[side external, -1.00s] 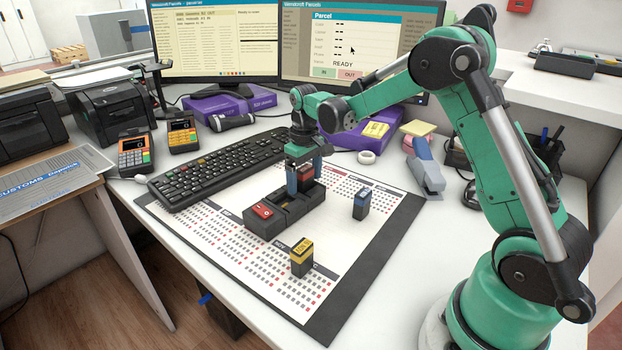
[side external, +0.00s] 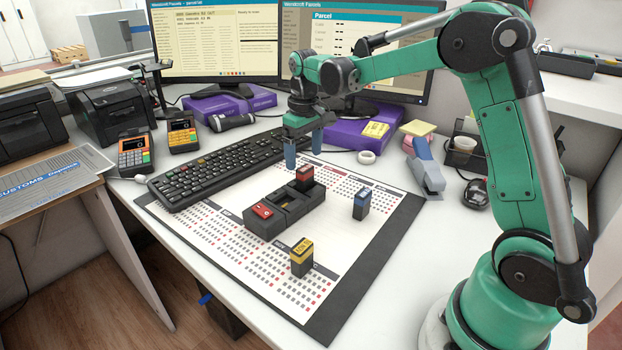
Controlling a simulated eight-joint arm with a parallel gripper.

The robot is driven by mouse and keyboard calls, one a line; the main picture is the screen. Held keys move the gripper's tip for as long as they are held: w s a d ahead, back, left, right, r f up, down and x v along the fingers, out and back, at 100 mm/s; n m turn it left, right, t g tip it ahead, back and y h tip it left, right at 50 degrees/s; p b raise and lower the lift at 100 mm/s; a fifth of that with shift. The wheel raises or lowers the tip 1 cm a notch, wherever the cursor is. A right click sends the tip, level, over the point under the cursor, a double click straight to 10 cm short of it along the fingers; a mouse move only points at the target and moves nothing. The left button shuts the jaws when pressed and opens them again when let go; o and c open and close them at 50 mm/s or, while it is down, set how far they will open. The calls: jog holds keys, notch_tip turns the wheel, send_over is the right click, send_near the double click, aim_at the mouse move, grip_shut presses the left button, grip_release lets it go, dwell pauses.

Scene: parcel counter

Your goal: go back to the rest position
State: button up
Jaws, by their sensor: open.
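My gripper (side external: 303,152) is open and empty, its two blue fingers pointing down above the far edge of the desk mat, near the keyboard. Below it and toward the camera is a dark tray (side external: 268,229) with compartments. A red-and-black block (side external: 304,178) stands upright at the tray's far end, and another red-topped block (side external: 262,211) sits lower at the near end. The gripper is apart from both. A blue-topped block (side external: 362,203) stands on the mat to the right of the tray. A yellow-topped block (side external: 301,258) stands on the mat nearer the camera.
The mat's front right is clear.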

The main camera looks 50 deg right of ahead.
jog(key=s+a+r+t, duration=0.3)
jog(key=s+a+t, duration=0.4)
jog(key=s+a, duration=0.3)
jog(key=s, duration=0.2)
jog(key=shift+s+a+r, duration=0.2)
jog(key=shift+s+a, duration=0.2)
